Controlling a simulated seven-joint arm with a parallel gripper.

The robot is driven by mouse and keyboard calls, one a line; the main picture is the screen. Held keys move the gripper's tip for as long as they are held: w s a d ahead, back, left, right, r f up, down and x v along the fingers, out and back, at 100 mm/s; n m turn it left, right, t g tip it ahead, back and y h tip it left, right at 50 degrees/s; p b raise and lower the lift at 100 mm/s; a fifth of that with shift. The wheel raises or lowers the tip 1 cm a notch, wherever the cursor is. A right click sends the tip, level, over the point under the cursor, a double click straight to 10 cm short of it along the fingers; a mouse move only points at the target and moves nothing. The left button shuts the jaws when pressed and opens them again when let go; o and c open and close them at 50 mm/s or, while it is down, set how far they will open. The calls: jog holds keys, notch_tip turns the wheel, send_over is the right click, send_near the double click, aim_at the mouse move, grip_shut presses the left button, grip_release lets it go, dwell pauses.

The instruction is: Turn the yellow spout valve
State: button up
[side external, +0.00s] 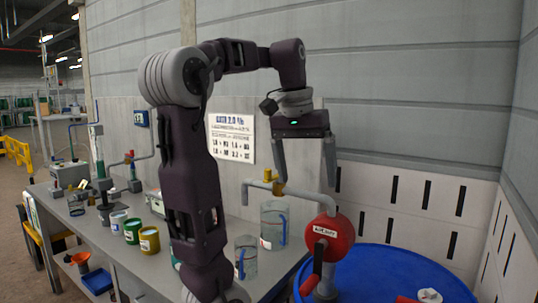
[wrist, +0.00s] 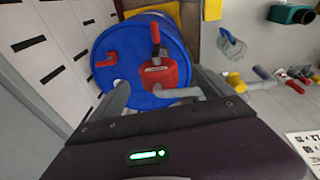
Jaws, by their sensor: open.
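The yellow spout valve (side external: 278,187) sits on a grey horizontal spout pipe (side external: 258,185) in the side external view. The pipe runs to a red pump (side external: 330,238) on a blue drum (side external: 395,270). My gripper (side external: 307,181) is open and empty and points down just above the pipe. Its left finger appears close to the valve; I cannot tell whether they touch. In the wrist view, the red pump (wrist: 166,73) lies between the fingers. A yellow piece (wrist: 236,83) beside the right finger may be the valve; the finger hides part of that area.
A clear jug (side external: 273,226) with a blue handle stands below the spout. A smaller clear jug (side external: 246,257) stands nearer on the grey bench (side external: 110,250). Green and yellow cans stand at the left. A panelled wall (side external: 420,210) lies behind the drum.

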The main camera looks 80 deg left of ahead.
aim_at(267, 169)
jog(key=s+a+n, duration=0.1)
jog(key=s+a, duration=0.1)
jog(key=a, duration=0.1)
jog(key=s+a+r+n+g, duration=0.1)
jog(key=a+n, duration=0.1)
jog(key=a, duration=0.2)
jog(key=s+a+r+n, duration=0.1)
jog(key=s+a, duration=0.1)
jog(key=a, duration=0.1)
jog(key=shift+s+a+r+n+g+h, duration=0.25)
jog(key=shift+s+a+n+g+h, duration=0.05)
jog(key=shift+s+a+n+g, duration=0.1)
jog(key=shift+s+a, duration=0.2)
jog(key=shift+f, duration=2.4)
grip_shut()
jog(key=c, duration=1.5)
grip_release()
jog(key=shift+c, duration=1.1)
